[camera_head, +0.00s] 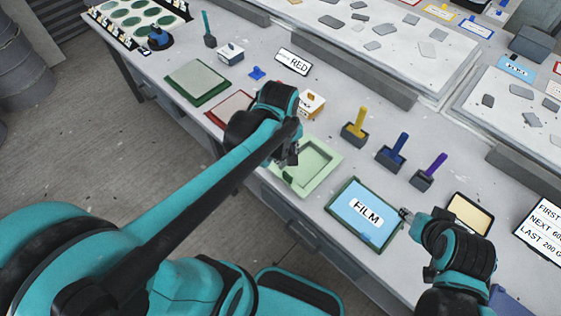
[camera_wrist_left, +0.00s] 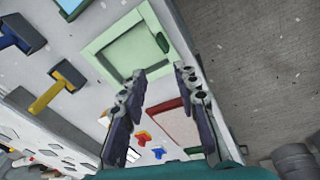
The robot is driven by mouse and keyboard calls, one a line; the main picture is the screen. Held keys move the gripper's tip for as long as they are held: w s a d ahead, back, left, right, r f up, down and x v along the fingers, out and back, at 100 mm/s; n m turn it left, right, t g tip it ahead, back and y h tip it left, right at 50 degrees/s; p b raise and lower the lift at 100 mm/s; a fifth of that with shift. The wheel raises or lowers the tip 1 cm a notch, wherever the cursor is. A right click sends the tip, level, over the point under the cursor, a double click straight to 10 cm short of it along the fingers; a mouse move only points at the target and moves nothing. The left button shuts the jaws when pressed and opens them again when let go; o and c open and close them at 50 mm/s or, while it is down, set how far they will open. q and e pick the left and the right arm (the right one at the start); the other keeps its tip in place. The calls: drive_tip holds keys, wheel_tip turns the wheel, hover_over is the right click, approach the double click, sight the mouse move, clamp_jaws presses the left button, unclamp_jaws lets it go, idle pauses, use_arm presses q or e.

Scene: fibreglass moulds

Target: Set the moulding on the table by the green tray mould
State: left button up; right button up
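The pale green tray mould (camera_head: 331,158) lies on the table with a recessed middle; it also shows in the left wrist view (camera_wrist_left: 98,49). A small darker green patch (camera_wrist_left: 162,42) sits at one corner of it. I cannot tell a separate moulding from the mould's pale green inside. My left gripper (camera_wrist_left: 161,72) is open, with nothing seen between its fingers, by the near edge of the mould. In the head view my left arm hides part of the mould. My right gripper (camera_head: 404,213) is beside the FILM frame's right edge; its fingers are too small to read.
A green-framed blue FILM panel (camera_head: 349,225) lies right of the mould. Yellow (camera_head: 359,122), blue (camera_head: 396,148) and purple (camera_head: 433,168) handled tools stand behind. A red-edged panel (camera_wrist_left: 175,128) lies on the mould's other side. Clear table shows around the tools.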

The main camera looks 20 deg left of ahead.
use_arm(q)
drive_tip(key=s+r+m+t, duration=0.3)
drive_tip(key=s+m+t, duration=0.2)
drive_tip(key=m, duration=0.5)
drive_tip(key=shift+s+d+r, duration=0.15)
drive_tip(key=shift+s+r, duration=0.1)
drive_tip(key=shift+s, duration=0.4)
wheel_tip(320, 180, down, 3)
drive_tip(key=b, duration=0.3)
